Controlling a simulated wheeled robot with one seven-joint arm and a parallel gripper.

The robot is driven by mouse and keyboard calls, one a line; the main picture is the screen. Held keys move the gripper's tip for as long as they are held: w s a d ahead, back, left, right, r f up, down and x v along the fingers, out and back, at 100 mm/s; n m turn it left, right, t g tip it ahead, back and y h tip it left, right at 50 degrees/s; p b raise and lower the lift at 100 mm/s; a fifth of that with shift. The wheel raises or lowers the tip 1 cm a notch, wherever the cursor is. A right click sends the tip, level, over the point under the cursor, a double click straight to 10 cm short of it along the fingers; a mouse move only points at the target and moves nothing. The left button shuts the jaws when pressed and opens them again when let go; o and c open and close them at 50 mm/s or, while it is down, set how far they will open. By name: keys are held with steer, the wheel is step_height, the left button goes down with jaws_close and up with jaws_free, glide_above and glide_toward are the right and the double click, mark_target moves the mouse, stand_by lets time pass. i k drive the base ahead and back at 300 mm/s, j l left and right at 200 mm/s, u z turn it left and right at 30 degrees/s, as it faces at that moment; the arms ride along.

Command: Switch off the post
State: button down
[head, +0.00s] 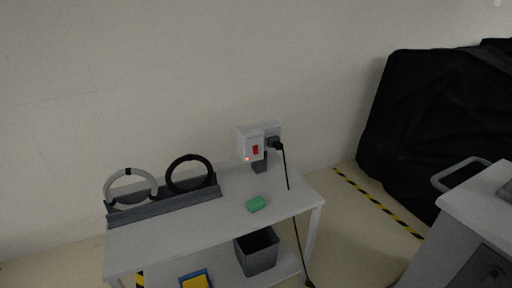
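The post (259,164) is a short dark upright at the back right of the white table. It carries a light grey box (243,146) with a red rocker switch (255,150) on its front. A small orange-red light glows at the box's lower left. A black plug (275,143) sits in the right part of the box, and its black cable hangs down past the table edge to the floor. Which way the rocker is pressed is too small to tell. My gripper is not in view.
A dark bin (257,252) stands below. A grey cart (455,230) and black-covered bulk (425,110) stand right.

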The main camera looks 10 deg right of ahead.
mark_target(255, 151)
steer(key=i+j, duration=0.25)
steer(key=i, duration=0.25)
steer(key=i+j+z, duration=0.15)
steer(key=i, duration=0.4)
steer(key=j, duration=0.05)
